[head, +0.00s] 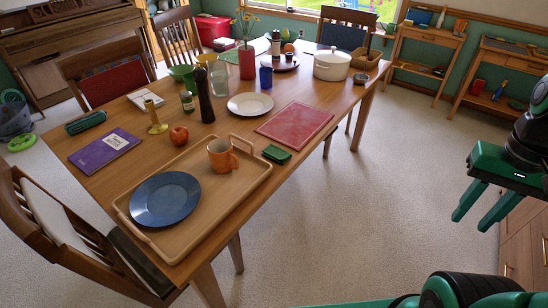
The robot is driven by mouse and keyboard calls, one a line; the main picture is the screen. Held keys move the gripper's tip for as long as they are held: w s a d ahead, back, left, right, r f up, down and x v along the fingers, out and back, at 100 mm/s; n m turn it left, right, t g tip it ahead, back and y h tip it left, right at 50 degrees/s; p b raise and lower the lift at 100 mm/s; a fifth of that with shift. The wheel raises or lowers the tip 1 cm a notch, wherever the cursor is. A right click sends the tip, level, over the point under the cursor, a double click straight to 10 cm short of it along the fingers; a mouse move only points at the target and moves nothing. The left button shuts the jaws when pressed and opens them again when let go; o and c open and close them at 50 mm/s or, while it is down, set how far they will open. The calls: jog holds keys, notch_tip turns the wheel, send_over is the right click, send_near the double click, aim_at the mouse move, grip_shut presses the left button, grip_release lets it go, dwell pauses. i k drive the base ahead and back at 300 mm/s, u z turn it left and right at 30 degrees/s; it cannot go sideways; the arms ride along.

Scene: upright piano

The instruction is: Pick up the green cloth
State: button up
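A small folded green cloth (276,154) lies flat on the wooden table (232,127), between the right rim of the tray and the red placemat. A dark green rolled or case-like item (86,122) lies at the table's left side; I cannot tell what it is. My gripper (472,221) is at the right of the head view, well away from the table and to the right of the cloth. Its two green fingers point down and stand apart, with nothing between them.
A wooden tray (258,178) holds a blue plate (166,199) and an orange mug (221,155). A red placemat (295,122), white plate (250,104) and dark pepper mill (204,95) stand near. Chairs (75,225) flank the table. Floor (370,190) is clear between table and gripper.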

aim_at(273, 152)
jog(key=z, duration=0.05)
jog(key=i, duration=0.5)
jog(key=u, duration=1.6)
